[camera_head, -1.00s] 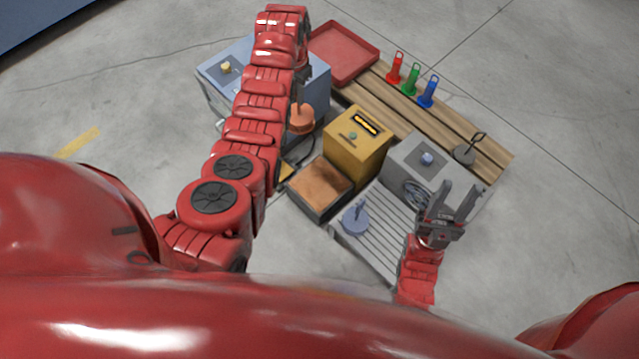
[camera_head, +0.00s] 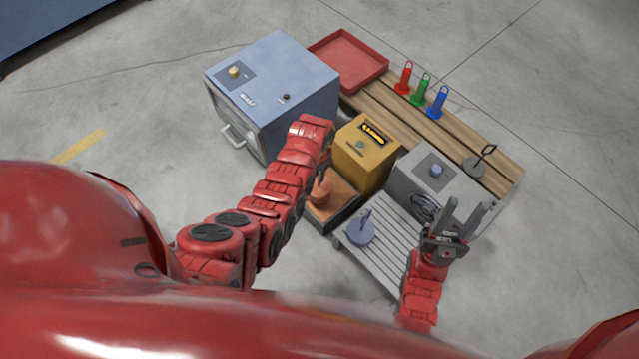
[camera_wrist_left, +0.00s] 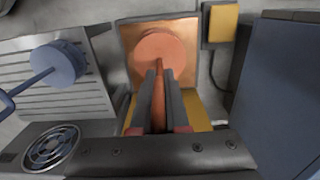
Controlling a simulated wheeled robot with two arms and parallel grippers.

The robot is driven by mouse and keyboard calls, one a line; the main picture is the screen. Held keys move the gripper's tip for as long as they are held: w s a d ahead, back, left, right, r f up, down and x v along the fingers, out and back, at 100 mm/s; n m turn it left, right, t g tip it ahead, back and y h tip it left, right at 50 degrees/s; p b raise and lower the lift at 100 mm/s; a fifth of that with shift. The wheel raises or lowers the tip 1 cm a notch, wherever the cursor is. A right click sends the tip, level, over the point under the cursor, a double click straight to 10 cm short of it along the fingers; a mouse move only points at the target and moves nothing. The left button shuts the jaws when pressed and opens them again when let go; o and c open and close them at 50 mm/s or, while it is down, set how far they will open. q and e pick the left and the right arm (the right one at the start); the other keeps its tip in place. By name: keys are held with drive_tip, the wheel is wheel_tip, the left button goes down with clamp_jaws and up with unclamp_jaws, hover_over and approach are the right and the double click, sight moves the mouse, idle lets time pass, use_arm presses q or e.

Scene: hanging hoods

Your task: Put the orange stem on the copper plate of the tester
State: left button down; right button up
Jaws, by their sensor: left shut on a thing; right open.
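The orange stem (camera_wrist_left: 161,52) has a round disc and a thin rod. My left gripper (camera_wrist_left: 160,85) is shut on its rod, and the disc lies over the copper plate (camera_wrist_left: 132,35) in the left wrist view. Whether the disc touches the plate I cannot tell. In the head view the orange stem (camera_head: 318,190) shows beside my left gripper (camera_head: 322,172), over the copper plate (camera_head: 343,190), partly hidden by my arm. The yellow tester (camera_head: 372,160) stands behind the plate. My right gripper (camera_head: 452,222) is open and empty above the grey box's right side.
A blue stem (camera_head: 361,232) stands on the ribbed grey tray (camera_head: 385,258). A grey box (camera_head: 440,172) with a fan is beside the tester. A blue cabinet (camera_head: 285,75) stands to the left. Red, green and blue tools (camera_head: 421,92) and a red tray (camera_head: 350,58) are behind.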

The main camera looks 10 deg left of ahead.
use_arm(q)
drive_tip(key=shift+f+b, duration=0.7)
drive_tip(key=shift+f, duration=1.55)
drive_tip(key=shift+f, duration=0.15)
drive_tip(key=c, duration=0.9)
unclamp_jaws()
